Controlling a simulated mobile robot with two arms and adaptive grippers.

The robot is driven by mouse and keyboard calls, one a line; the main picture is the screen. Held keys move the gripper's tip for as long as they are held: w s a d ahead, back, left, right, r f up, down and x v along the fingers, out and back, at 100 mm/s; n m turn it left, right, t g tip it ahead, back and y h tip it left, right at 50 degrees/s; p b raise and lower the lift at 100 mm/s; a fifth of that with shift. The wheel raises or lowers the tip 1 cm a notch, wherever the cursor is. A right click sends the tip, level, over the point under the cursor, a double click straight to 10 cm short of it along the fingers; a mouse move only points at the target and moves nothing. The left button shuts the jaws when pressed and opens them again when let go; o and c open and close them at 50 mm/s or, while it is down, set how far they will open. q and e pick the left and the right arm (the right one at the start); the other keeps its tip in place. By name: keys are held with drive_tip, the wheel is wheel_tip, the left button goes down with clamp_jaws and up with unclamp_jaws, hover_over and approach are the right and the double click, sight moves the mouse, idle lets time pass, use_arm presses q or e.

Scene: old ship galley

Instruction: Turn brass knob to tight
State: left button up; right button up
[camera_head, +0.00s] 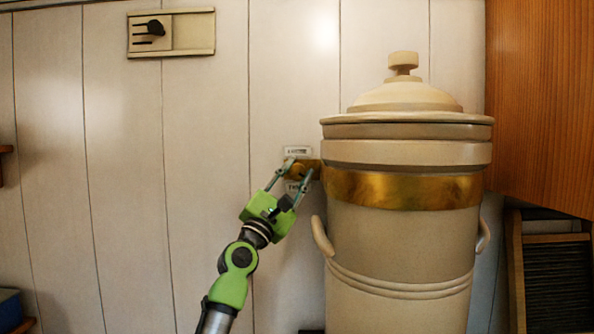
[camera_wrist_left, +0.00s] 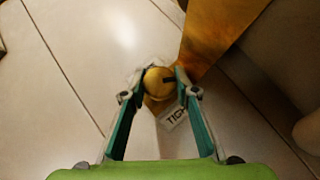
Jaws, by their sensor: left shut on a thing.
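The brass knob (camera_head: 297,171) sits on the white plank wall, just left of the big cream urn. In the left wrist view the knob (camera_wrist_left: 157,82) is round and gold with a dark mark on its right side. My left gripper (camera_head: 293,172) reaches up from below and is shut on the knob, one finger on each side. The fingers also show in the left wrist view (camera_wrist_left: 159,92). A small label (camera_head: 297,151) is above the knob. My right gripper is not in view.
The cream urn (camera_head: 400,262) with a brass band (camera_head: 402,188) and a side handle (camera_head: 321,236) stands close to the right of my gripper. A slotted panel (camera_head: 190,38) is high on the wall.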

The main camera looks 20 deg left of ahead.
use_arm(q)
drive_tip(key=m+g+h, duration=0.1)
drive_tip(key=m+g+p, duration=0.1)
drive_tip(key=m, duration=0.1)
drive_tip(key=m+g+h+p, duration=0.1)
drive_tip(key=m, duration=0.1)
drive_tip(key=shift+r+h, duration=0.25)
drive_tip(key=shift+h, duration=0.05)
drive_tip(key=m+g+p, duration=0.3)
drive_tip(key=m+p, duration=0.1)
drive_tip(key=shift+m+g, duration=0.4)
drive_tip(key=shift+m+g+p, duration=0.5)
drive_tip(key=shift+g+p, duration=0.1)
drive_tip(key=shift+p, duration=0.1)
drive_tip(key=shift+f+m+g+p, duration=0.15)
drive_tip(key=shift+m+g+p, duration=0.25)
drive_tip(key=shift+m+g, duration=0.3)
drive_tip(key=shift+f+y, duration=0.1)
drive_tip(key=shift+y, duration=0.3)
drive_tip(key=o, duration=1.1)
